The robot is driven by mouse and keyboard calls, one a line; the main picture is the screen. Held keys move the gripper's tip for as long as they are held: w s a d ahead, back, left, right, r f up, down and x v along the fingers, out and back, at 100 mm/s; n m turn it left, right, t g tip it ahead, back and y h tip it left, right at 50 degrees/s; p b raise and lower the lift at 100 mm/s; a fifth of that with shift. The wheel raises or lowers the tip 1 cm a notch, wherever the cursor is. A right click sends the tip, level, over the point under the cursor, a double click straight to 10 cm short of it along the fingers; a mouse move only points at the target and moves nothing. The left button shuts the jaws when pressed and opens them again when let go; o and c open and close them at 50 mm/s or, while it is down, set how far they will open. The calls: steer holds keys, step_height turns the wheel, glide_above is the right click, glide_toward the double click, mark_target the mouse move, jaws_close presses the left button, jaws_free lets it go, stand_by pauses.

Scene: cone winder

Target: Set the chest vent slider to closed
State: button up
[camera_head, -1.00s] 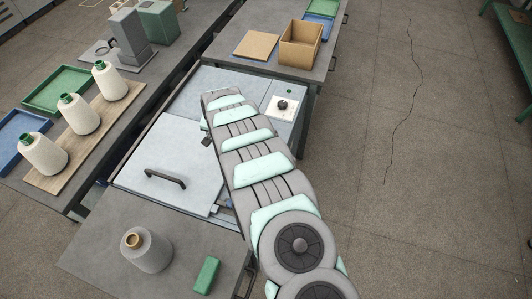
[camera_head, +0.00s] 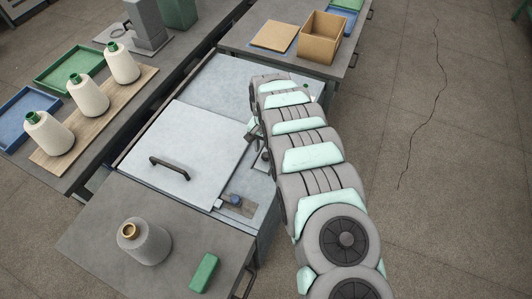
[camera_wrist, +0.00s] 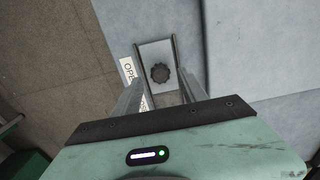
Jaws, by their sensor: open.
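The wrist view shows what looks like the chest vent slider (camera_wrist: 161,73), a pale plate with a dark, lobed round knob. A white label (camera_wrist: 127,71) reading "OPE", its rest hidden behind a finger, lies just left of it. My gripper (camera_wrist: 156,48) is open, with one finger to each side of the knob in the picture. I cannot tell whether the fingers touch it. The other end of the slider's travel is not clear.
The chest lid has a black handle (camera_head: 170,167). A blue knob (camera_head: 235,200) sits in a slot near the chest's front. A grey cone (camera_head: 146,243) and green block (camera_head: 204,272) stand on the near table. An open cardboard box (camera_head: 320,38) is at the back.

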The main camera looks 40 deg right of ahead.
mark_target(266, 158)
steer(key=shift+f, duration=1.4)
jaws_close()
stand_by(0.5)
